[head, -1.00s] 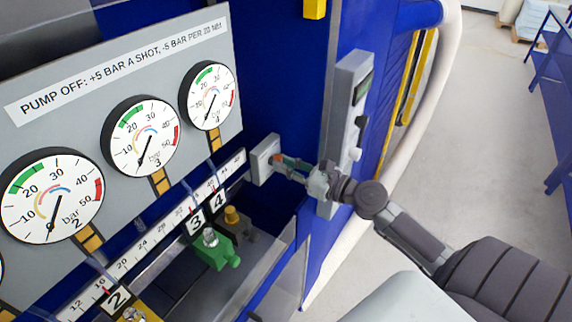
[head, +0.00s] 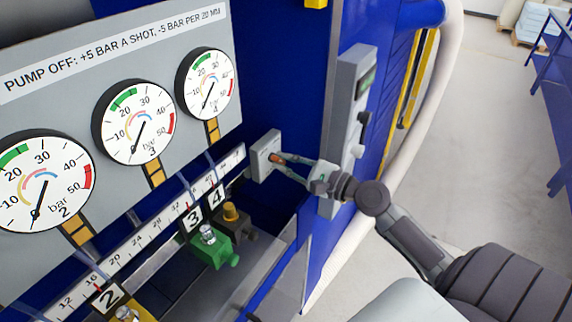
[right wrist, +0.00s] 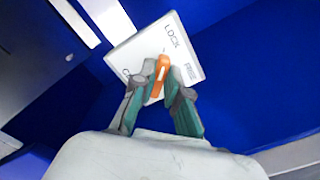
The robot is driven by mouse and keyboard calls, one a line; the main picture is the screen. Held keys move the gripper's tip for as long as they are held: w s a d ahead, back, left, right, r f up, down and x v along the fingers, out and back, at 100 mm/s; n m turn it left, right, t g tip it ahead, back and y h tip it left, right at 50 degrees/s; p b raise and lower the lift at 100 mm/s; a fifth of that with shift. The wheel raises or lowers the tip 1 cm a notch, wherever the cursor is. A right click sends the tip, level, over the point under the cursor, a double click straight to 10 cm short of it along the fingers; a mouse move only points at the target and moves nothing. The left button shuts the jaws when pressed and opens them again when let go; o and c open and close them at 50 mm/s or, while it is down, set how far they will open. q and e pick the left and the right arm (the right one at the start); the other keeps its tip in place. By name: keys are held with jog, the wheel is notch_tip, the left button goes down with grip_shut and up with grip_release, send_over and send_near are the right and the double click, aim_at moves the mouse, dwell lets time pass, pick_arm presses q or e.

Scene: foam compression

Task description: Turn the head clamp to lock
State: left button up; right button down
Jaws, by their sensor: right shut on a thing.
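The head clamp is a grey-white box (head: 263,156) on the blue wall at the right end of the ruler rail. In the right wrist view its plate (right wrist: 187,60) carries the word LOCK and other lettering. An orange lever (right wrist: 158,78) stands out from the plate, with a pale line on it. My right gripper (head: 282,162) reaches it from the right, and its two fingers (right wrist: 160,92) are shut on the orange lever, one on each side. The fingers hide part of the lever and plate. My left gripper is not in view.
A grey control panel (head: 350,130) with knobs stands just right of the clamp. The ruler rail (head: 140,240) with numbered tags runs left below the pressure gauges (head: 137,122).

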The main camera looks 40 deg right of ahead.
jog(key=shift+n, duration=0.3)
jog(key=c, duration=1.2)
grip_release()
jog(key=v, duration=1.2)
